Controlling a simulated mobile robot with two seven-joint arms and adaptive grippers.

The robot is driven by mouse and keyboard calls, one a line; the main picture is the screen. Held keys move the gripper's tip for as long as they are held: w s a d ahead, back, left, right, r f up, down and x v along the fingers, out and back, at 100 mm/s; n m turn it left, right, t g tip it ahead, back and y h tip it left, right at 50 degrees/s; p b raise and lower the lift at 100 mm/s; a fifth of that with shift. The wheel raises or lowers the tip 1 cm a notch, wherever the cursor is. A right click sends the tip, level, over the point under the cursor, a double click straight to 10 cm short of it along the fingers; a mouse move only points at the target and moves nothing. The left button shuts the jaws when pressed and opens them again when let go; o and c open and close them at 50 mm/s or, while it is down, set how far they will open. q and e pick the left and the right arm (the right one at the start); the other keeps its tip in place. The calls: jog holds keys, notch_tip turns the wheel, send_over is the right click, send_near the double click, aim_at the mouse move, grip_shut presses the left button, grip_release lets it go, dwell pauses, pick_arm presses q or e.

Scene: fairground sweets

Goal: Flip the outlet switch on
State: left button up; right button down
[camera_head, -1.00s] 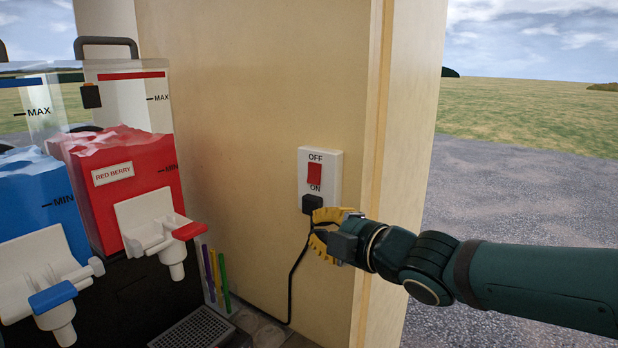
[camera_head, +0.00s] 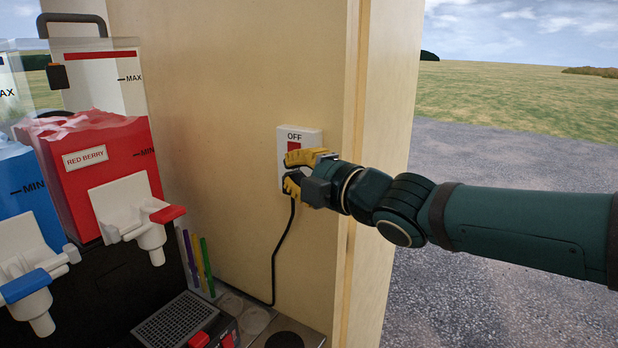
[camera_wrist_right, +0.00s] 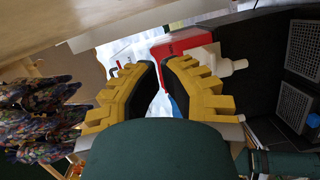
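The outlet (camera_head: 284,139) is a white plate on the wooden wall panel, marked OFF at its top. The upper part of its red switch (camera_head: 293,147) shows, and the rest is behind my right gripper (camera_head: 288,172). The ON mark and the black plug are hidden. My right gripper's yellow fingers are in front of the plate, one above the other with a gap between them. In the right wrist view the gripper (camera_wrist_right: 158,66) is partly open, its tips close together and nothing seen between them. I cannot tell whether a finger touches the switch. My left gripper is out of view.
A black cord (camera_head: 274,262) hangs from the outlet area to the counter. The red berry slush machine (camera_head: 105,165) with its white tap stands left, near a drip grate (camera_head: 176,320) and coloured straws (camera_head: 196,262). Open ground lies right of the panel edge.

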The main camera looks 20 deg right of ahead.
jog(key=w+p, duration=0.1)
jog(key=w, duration=0.6)
jog(key=shift+w+d+f, duration=0.3)
jog(key=shift+d+f, duration=0.05)
jog(key=shift+d, duration=0.1)
jog(key=n+b, duration=0.1)
jog(key=b, duration=0.1)
jog(key=n+b, duration=0.1)
jog(key=b, duration=0.1)
jog(key=shift+w+d+f+t, duration=0.2)
jog(key=shift+d+t, duration=0.1)
jog(key=shift+d, duration=0.1)
jog(key=v, duration=1.2)
jog(key=shift+f, duration=0.2)
